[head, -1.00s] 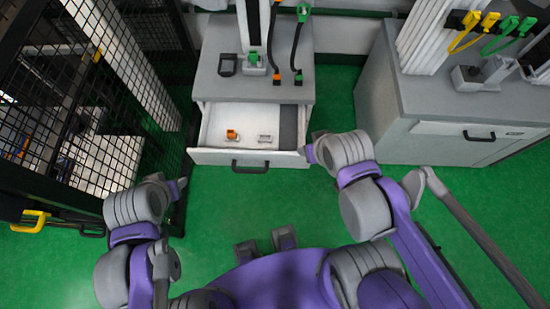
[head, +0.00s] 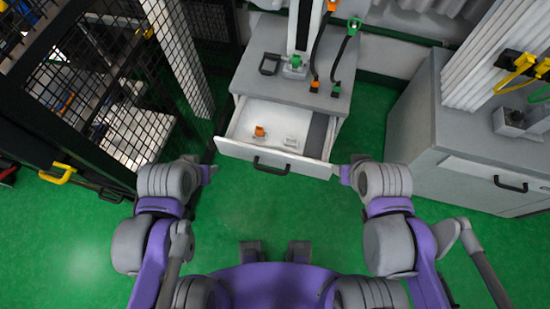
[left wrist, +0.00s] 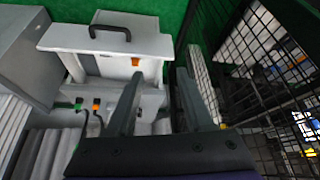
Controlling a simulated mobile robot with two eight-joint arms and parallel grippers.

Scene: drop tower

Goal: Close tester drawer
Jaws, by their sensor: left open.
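The tester drawer (head: 228,149) is pulled out of the grey tester cabinet (head: 255,80), with its white inside showing. Its dark handle (head: 271,166) is on the front panel. An orange part (head: 260,131) and a pale part (head: 290,141) lie inside. My left gripper (head: 213,172) is just left of the drawer's front corner, apart from the handle. In the left wrist view its open fingers (left wrist: 158,76) are empty, with the drawer front (left wrist: 75,38) and handle (left wrist: 110,28) beyond. My right gripper (head: 340,172) is near the drawer's right front corner; its jaws are unclear.
A black mesh fence (head: 110,90) stands close on the left, with a yellow handle (head: 58,174). A second grey cabinet (head: 440,130) stands on the right. Green floor (head: 270,205) is clear in front of the drawer.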

